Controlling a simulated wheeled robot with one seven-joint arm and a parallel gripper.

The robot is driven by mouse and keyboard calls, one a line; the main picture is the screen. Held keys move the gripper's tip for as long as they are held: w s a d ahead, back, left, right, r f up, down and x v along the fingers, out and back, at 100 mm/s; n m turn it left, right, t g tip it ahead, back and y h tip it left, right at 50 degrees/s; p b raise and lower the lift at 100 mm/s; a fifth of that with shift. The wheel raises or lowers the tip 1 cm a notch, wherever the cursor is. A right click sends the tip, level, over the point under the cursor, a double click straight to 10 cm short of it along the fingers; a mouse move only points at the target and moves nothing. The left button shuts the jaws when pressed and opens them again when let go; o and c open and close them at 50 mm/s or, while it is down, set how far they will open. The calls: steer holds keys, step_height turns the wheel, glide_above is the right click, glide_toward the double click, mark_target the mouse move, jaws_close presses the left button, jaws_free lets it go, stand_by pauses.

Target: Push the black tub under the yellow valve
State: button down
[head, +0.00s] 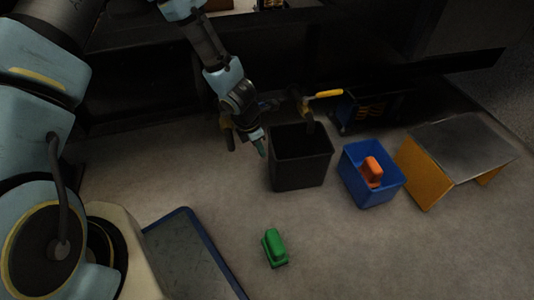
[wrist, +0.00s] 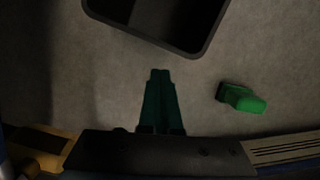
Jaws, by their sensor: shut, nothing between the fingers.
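The black tub (head: 301,172) stands upright on the floor in the head view, near the dark machinery. Its rim and wall also show at the top of the wrist view (wrist: 178,47). The yellow valve (head: 322,94) has a yellow lever handle and sits just behind and above the tub's far rim. Its pipe comes down at the tub's far side; I cannot tell whether the outlet is over the tub's opening. My gripper (head: 263,152) points down at the tub's left side, shut and empty. In the wrist view its green fingers (wrist: 160,74) are together, a little short of the tub's rim.
A blue bin (head: 372,194) with an orange object (head: 371,170) in it stands right of the tub. A grey-topped, orange-sided stand (head: 458,148) is farther right. A green object (head: 274,248) lies on the floor in front. A blue-edged panel (head: 190,255) is at lower left.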

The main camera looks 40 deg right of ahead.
steer(key=b+x, duration=0.4)
steer(key=x, duration=0.5)
steer(key=shift+f, duration=0.2)
steer(key=shift+s+d+p, duration=0.2)
steer(key=shift+d+p, duration=0.7)
steer(key=shift+d, duration=0.1)
steer(key=shift+s+d+p, duration=0.2)
steer(key=shift+d+p, duration=0.7)
steer(key=shift+d, duration=0.1)
steer(key=shift+r, duration=0.1)
